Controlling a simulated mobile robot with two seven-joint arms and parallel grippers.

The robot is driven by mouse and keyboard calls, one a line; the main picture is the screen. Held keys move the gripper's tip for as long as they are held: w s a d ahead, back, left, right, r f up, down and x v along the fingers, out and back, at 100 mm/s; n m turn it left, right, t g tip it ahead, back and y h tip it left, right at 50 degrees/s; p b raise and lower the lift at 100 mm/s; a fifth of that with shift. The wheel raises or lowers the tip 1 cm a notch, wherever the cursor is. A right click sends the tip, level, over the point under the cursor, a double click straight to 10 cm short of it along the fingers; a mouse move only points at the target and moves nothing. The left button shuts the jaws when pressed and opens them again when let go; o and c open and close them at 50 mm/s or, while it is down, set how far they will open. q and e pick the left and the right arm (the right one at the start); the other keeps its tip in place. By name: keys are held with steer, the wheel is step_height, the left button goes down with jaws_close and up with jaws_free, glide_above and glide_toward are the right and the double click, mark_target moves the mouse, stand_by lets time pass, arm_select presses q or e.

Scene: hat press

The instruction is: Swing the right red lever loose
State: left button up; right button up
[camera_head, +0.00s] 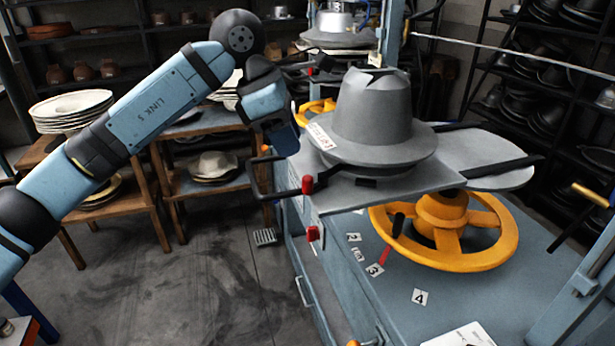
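The press has a grey hat-shaped form (372,115) on a flat metal plate. A black handle bar with a red end (307,184) sticks out at the plate's front left corner. A small red piece (312,233) is on the press's side just below it. Another red lever (385,254) lies by the yellow handwheel, near the number labels. A further red piece (310,72) shows at the back left of the plate. My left gripper (286,140) is above the black handle bar, left of the hat form; its fingers are not clear. My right gripper is out of view.
The yellow handwheel (447,258) sits under the plate on the blue press top. A grey side plate (500,178) juts out to the right. Wooden tables with stacked plates (72,108) stand at the left. Shelves of hats line the back.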

mark_target(307, 176)
arm_select(q)
steer(key=x, duration=0.8)
steer(key=shift+d+f, duration=0.2)
steer(key=shift+f, duration=0.15)
jaws_close()
